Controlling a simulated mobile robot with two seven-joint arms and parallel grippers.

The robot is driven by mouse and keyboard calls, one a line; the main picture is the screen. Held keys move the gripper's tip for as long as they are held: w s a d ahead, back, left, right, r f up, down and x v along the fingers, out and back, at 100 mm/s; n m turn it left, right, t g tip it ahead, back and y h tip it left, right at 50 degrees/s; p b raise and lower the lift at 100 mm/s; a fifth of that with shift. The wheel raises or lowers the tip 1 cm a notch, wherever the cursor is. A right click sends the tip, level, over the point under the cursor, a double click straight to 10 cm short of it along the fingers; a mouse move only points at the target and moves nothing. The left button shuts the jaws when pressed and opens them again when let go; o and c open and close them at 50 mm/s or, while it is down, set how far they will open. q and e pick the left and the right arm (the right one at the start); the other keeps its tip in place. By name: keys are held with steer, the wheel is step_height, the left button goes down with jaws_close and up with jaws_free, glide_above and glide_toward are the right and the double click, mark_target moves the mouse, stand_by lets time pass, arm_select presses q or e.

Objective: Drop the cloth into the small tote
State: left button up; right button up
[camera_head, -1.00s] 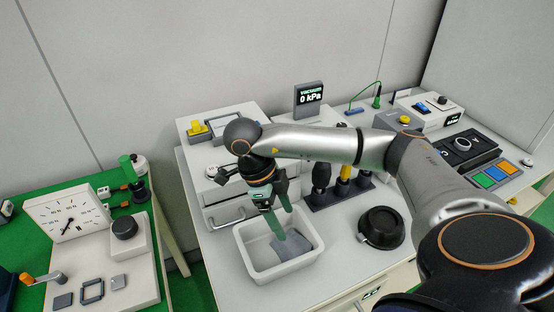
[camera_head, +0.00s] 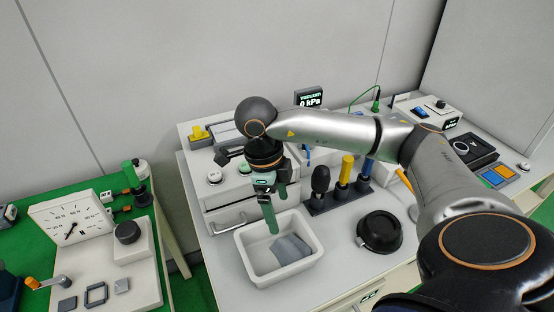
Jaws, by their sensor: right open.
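The white small tote (camera_head: 248,262) stands on the bench in the middle of the view. The grey-blue cloth (camera_head: 291,248) lies inside it, toward the right side. My right gripper (camera_head: 276,212) is above the tote's back left part, with green fingers pointing down. It is open and empty, apart from the cloth. My left gripper is not in view.
A black round bowl-like object (camera_head: 380,231) sits right of the tote. A dark rack (camera_head: 340,197) with several upright handles stands behind it. A drawer unit (camera_head: 232,216) is behind the tote. A separate green bench (camera_head: 83,208) with a dial panel is at left.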

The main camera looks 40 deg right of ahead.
steer(key=shift+r, duration=0.3)
step_height(320, 180, up, 12)
steer(key=w+a+p, duration=0.1)
steer(key=p, duration=0.2)
steer(key=shift+w+r, duration=0.2)
steer(key=shift+w, duration=0.15)
steer(key=shift+a, duration=0.1)
stand_by(0.4)
